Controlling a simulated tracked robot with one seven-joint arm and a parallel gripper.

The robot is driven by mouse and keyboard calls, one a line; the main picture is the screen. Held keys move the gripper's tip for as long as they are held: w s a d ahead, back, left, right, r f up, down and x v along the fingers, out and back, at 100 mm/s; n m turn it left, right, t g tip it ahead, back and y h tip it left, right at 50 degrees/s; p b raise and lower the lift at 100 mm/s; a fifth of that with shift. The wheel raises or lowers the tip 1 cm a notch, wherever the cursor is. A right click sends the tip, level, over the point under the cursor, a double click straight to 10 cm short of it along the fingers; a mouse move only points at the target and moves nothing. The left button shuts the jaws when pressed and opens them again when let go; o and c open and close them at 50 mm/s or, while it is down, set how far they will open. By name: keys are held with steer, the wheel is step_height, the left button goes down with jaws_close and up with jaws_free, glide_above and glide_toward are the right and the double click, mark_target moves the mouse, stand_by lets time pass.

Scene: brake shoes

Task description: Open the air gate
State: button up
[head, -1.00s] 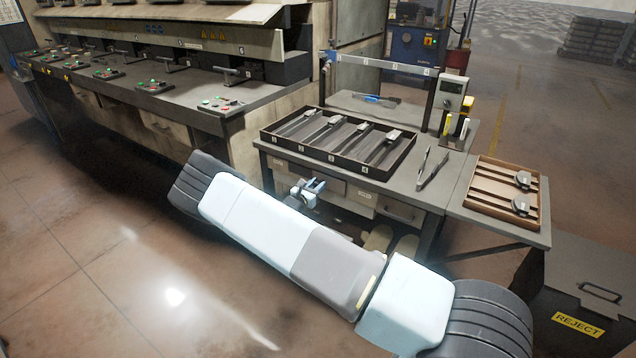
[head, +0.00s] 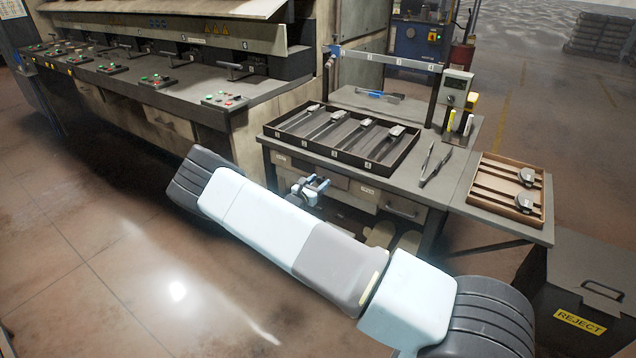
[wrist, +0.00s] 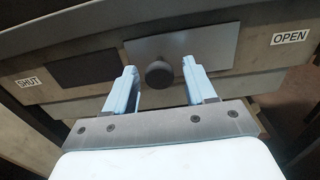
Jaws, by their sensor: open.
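The air gate shows in the wrist view as a pale sliding plate (wrist: 207,50) on the bench front, with a dark round knob (wrist: 159,74). A SHUT label (wrist: 29,82) is at the left and an OPEN label (wrist: 290,38) at the right. A dark rectangle (wrist: 82,71) lies left of the plate. My gripper (wrist: 160,80) is open, with one finger on each side of the knob in the picture. I cannot tell whether either finger touches it. In the head view my gripper (head: 316,186) is at the bench front, below the tray.
A dark divided tray (head: 378,170) with several long-handled parts is on the bench, tongs (head: 434,165) to its right. A wooden tray (head: 483,197) with two dark pieces stands further right. A REJECT bin (head: 580,290) is at lower right. Presses (head: 160,75) line the left; floor (head: 100,260) is clear.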

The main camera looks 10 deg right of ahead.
steer(key=v, duration=1.2)
steer(key=shift+s+a, duration=0.15)
steer(key=shift+a, duration=0.05)
steer(key=s+d+r+m+g+y, duration=0.2)
steer(key=s+d+r+m+g, duration=0.4)
steer(key=d+r+m, duration=0.5)
steer(key=s+d+r+m+g+y, duration=0.1)
steer(key=s+d+r+m+g, duration=0.55)
steer(key=r, duration=0.85)
steer(key=s+d+r+m+t+y, duration=0.1)
steer(key=s+r+m+y, duration=0.2)
steer(key=s+r, duration=0.3)
steer(key=s+d+r+m+t+y, duration=0.1)
steer(key=s+r+m, duration=0.3)
steer(key=s, duration=0.9)
steer(key=s+r+m+t+y, duration=0.2)
steer(key=s+r+m+y, duration=0.1)
steer(key=s+r, duration=0.6)
steer(key=shift+s+d+r+y, duration=0.2)
steer(key=shift+s+d+y, duration=0.15)
steer(key=shift+y, duration=0.45)
steer(key=shift+w+d+m, duration=0.1)
steer(key=shift+m, duration=0.15)
